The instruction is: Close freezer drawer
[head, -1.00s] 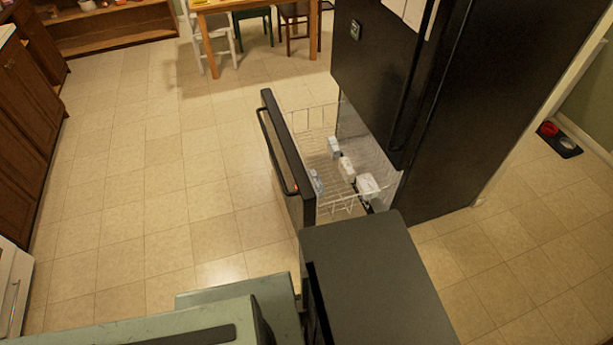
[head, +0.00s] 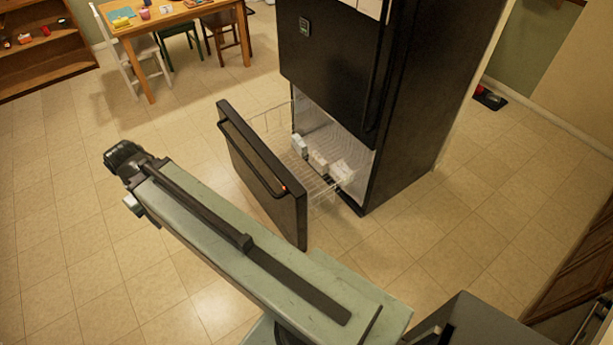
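The freezer drawer (head: 262,175) is pulled out at the bottom of the black fridge (head: 335,60). Its black front stands well apart from the fridge body, with a long handle (head: 250,160) on its outer face. A small red spot shows near the handle's lower end. Behind the front is a white wire basket (head: 270,122). Several small white packages (head: 318,160) lie inside. My arm reaches from the lower right to the upper left, in front of the drawer's outer face in the picture. It hides part of the floor.
A wooden table (head: 175,18) with chairs stands at the back left, near a wooden shelf (head: 45,60). Open tiled floor (head: 60,200) lies left of the drawer. A dark mat with a red bowl (head: 479,90) lies on the floor at the right. Brown cabinets (head: 580,265) are at the lower right.

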